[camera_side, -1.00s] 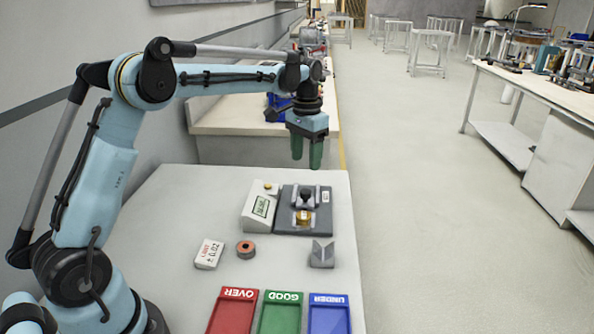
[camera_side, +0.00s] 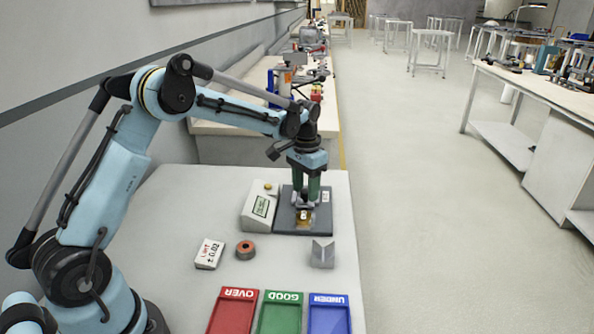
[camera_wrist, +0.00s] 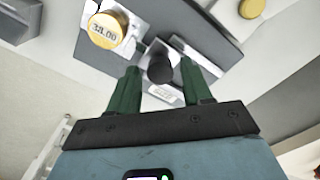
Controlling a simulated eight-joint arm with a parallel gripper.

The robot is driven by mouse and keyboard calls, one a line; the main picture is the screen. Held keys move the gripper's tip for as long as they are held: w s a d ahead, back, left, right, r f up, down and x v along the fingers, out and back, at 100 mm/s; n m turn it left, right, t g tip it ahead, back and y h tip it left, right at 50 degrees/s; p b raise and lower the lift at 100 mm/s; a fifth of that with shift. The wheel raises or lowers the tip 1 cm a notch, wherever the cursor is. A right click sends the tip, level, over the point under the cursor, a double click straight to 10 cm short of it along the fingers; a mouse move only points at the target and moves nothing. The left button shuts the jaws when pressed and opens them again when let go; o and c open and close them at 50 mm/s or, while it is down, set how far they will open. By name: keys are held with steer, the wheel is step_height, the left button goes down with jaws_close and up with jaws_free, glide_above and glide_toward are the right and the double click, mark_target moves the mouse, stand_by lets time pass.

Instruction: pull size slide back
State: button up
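The size slide's dark knob (camera_wrist: 160,68) stands on a pale metal slide on the grey gauge base (camera_side: 285,220). A brass disc (camera_side: 305,217) sits in front of the slide; in the wrist view its top reads 38.00 (camera_wrist: 105,30). My gripper (camera_side: 306,199) is down over the slide, fingers pointing down. In the wrist view its two green fingers (camera_wrist: 161,78) stand on either side of the knob, with a small gap showing on each side. The fingers hide most of the knob in the side view.
A readout box (camera_side: 260,208) stands left of the gauge. A limit card (camera_side: 209,254), an orange-and-dark ring (camera_side: 245,250) and a grey V-block (camera_side: 321,254) lie nearer. Red (camera_side: 234,311), green (camera_side: 281,313) and blue (camera_side: 329,313) trays line the front.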

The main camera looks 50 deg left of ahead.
jaws_close()
steer(key=shift+w+a, duration=1)
steer(key=shift+o, duration=1)
jaws_free()
step_height(320, 180, up, 12)
steer(key=shift+s+d+r, duration=0.1)
steer(key=shift+r, duration=0.05)
